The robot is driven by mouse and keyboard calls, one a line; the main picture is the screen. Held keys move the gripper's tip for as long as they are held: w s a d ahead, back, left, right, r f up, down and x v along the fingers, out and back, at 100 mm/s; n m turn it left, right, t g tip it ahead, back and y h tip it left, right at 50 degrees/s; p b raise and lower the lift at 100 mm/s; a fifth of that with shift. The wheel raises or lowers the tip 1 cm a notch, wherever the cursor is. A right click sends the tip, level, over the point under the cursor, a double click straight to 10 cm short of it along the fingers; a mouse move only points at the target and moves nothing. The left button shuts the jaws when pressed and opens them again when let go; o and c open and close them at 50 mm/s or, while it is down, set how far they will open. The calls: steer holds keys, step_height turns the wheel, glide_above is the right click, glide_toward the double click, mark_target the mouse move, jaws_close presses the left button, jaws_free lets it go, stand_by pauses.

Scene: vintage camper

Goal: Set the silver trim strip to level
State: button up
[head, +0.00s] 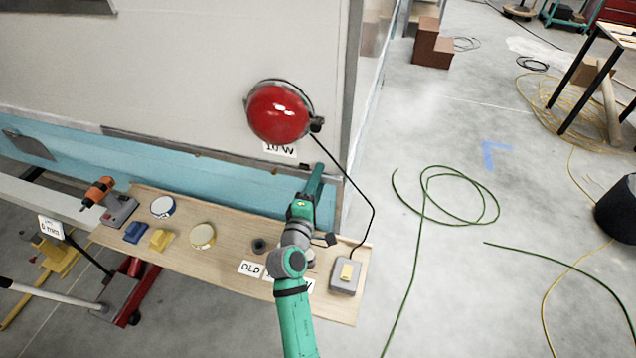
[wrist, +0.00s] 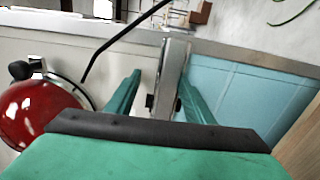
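The silver trim strip (head: 225,162) runs along the camper wall between the white upper panel and the blue lower panel. I cannot tell its exact tilt. In the wrist view the strip (wrist: 172,70) runs up the picture, between my two green fingers. My gripper (head: 316,172) is at the strip's right end, near the camper's corner. In the wrist view my gripper (wrist: 160,88) is open around the strip. White wall shows between the left finger and the strip; the right finger is closer to it. Whether that finger touches is unclear.
A red lamp (head: 278,112) on the wall sits just above, with a black cable hanging to a grey switch box (head: 346,275). Below is a wooden board (head: 185,252) with tins (head: 203,236), a drill (head: 108,199) and labels. Open floor lies to the right, with a green hose (head: 425,215).

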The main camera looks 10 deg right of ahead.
stand_by(0.3)
steer(key=v, duration=1.1)
stand_by(0.3)
steer(key=s+a+f+m+y, duration=0.2)
steer(key=s+a+f+y, duration=0.3)
steer(key=s, duration=0.4)
steer(key=s+a+f+m+y, duration=0.2)
steer(key=s+a+f, duration=0.1)
steer(key=s+f, duration=0.5)
steer(key=s+r+m+y, duration=0.1)
steer(key=s+m, duration=0.3)
steer(key=s, duration=0.6)
steer(key=s+r+m, duration=0.4)
steer(key=s, duration=0.6)
steer(key=shift+a+r+y, duration=0.25)
steer(key=shift+y, duration=0.15)
